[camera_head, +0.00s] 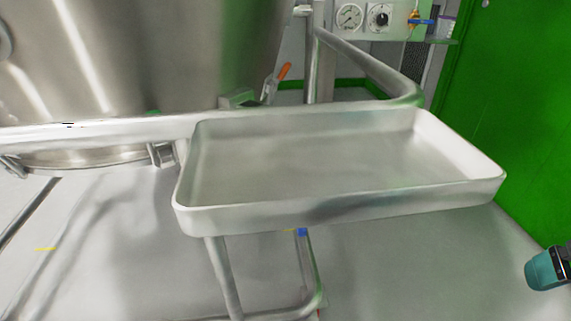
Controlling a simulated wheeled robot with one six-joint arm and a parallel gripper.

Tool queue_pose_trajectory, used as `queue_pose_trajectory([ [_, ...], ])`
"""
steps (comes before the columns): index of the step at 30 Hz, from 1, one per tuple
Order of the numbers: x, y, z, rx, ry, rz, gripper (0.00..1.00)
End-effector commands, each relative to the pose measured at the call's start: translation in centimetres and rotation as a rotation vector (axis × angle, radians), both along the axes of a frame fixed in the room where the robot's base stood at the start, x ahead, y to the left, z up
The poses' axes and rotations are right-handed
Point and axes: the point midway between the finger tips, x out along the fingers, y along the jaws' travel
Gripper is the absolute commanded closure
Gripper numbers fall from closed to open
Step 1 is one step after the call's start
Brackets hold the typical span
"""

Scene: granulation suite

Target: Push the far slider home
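I cannot make out a slider for certain in the head view. My gripper's fingers do not show in this view.
An empty metal tray (490,183) on a tubular frame (372,66) fills the middle. A large steel vessel (150,55) stands behind left. An orange-handled lever (283,72) is beside it. A panel with gauges (362,19) is at the back, a green wall (520,110) at right.

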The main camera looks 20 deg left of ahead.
Motion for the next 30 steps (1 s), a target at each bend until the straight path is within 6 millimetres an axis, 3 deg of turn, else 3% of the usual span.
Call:
queue_pose_trajectory([
  [1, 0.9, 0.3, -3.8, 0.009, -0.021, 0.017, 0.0],
  [5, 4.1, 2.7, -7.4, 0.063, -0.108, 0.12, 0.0],
  [8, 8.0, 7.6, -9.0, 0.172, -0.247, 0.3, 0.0],
  [9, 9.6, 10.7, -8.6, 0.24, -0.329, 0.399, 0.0],
  [12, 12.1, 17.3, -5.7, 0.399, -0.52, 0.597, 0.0],
  [15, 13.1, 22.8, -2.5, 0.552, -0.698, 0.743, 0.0],
  [18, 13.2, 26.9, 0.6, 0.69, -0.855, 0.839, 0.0],
  [21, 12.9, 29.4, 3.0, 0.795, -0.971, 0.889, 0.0],
  [24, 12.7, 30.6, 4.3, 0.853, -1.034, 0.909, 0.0],
  [30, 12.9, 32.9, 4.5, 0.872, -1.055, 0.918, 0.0],
])
